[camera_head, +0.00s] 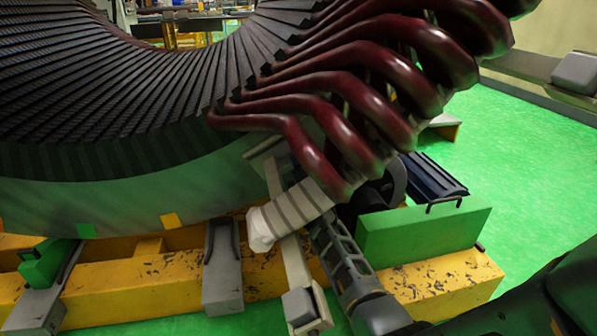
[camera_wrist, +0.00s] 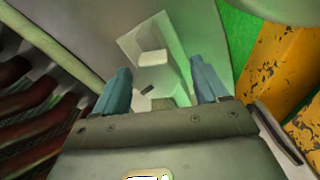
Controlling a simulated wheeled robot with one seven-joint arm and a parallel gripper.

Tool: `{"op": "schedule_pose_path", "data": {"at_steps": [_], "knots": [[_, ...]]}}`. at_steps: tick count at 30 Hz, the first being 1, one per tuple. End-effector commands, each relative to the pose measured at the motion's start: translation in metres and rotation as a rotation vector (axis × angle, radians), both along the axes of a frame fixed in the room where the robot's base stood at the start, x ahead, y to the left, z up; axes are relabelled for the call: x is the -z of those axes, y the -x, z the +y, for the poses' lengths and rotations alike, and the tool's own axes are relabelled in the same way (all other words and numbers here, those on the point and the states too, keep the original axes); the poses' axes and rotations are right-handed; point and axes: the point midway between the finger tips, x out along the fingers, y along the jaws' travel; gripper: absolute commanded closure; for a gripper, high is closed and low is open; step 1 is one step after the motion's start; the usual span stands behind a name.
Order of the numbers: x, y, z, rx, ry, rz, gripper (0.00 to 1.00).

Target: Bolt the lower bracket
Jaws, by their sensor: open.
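In the wrist view my gripper (camera_wrist: 160,75) is open, with two blue fingers spread apart. A pale bracket-like piece (camera_wrist: 136,43) with a lighter block on it and a small dark mark shows beyond and between the fingers. Nothing is clearly held, and I cannot tell whether the fingers touch it. In the head view a pale grey bracket (camera_head: 296,262) runs down from the stator's lower edge, passing behind a white-wrapped coil end (camera_head: 290,215). My gripper's fingers cannot be made out in the head view. No bolt can be clearly identified.
The dark stator core (camera_head: 130,95) with thick red coils (camera_head: 345,130) fills the upper left and overhangs the work area. A yellow beam (camera_head: 165,288) carries grey supports (camera_head: 223,265) and a green block (camera_head: 425,235). Green floor (camera_head: 530,170) is open at right.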

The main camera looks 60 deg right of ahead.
Motion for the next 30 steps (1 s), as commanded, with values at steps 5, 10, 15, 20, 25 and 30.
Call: {"op": "schedule_pose_path", "data": {"at_steps": [5,10,15,20,25,30], "knots": [[-0.001,0.001,0.000,0.002,0.001,-0.001,0.27],[-0.001,0.011,0.011,0.001,0.000,0.000,0.27],[-0.001,0.028,0.033,0.000,0.000,0.000,0.27],[0.000,0.042,0.049,0.000,0.001,0.001,0.27],[0.000,0.050,0.058,0.000,0.001,0.001,0.27],[0.000,0.051,0.060,0.001,0.000,0.000,0.27]]}}
